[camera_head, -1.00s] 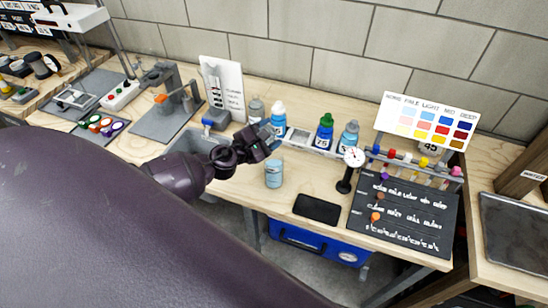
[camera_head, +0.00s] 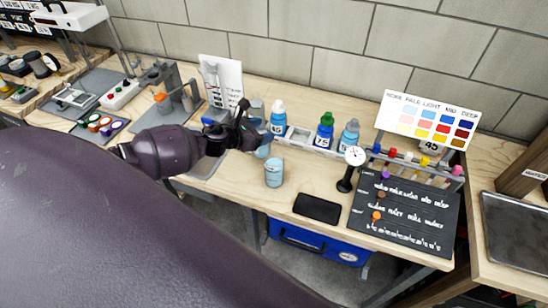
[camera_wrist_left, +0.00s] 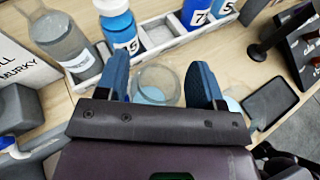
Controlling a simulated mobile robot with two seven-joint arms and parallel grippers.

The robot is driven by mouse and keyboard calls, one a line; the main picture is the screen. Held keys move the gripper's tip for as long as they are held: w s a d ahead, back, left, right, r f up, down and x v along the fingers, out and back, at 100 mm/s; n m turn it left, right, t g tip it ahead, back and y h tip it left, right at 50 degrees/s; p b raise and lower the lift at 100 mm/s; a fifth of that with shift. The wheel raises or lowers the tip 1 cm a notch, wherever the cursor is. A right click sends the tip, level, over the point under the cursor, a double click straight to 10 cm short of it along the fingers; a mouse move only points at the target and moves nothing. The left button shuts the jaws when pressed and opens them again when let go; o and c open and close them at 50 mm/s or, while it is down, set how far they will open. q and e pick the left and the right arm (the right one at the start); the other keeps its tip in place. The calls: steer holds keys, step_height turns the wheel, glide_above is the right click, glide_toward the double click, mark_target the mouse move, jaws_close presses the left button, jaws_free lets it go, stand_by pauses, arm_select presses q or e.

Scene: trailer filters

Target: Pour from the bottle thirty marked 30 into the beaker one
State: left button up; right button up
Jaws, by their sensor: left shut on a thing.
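My left gripper (camera_head: 252,138) hangs over the bench in front of the bottle rack. In the wrist view its two blue fingers (camera_wrist_left: 160,82) are shut on a clear, round bottle (camera_wrist_left: 155,86) with pale blue in it. No number shows on this bottle, so I cannot tell if it is the one marked 30. In the head view a bit of it (camera_head: 262,152) shows below the jaws. A pale blue beaker (camera_head: 273,173) stands upright on the bench, just in front and right of the held bottle; its mark is not readable. My right gripper is not in view.
The rack (camera_head: 299,136) has an empty slot between a white-capped blue bottle (camera_head: 278,118) and a green-capped bottle marked 75 (camera_head: 325,132).

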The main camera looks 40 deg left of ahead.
arm_select(q)
steer(key=shift+w+a+n, duration=0.25)
steer(key=shift+a+n, duration=0.05)
steer(key=shift+a, duration=0.05)
steer(key=shift+w+a+r, duration=0.1)
steer(key=shift+a+r, duration=0.05)
steer(key=shift+r, duration=2.35)
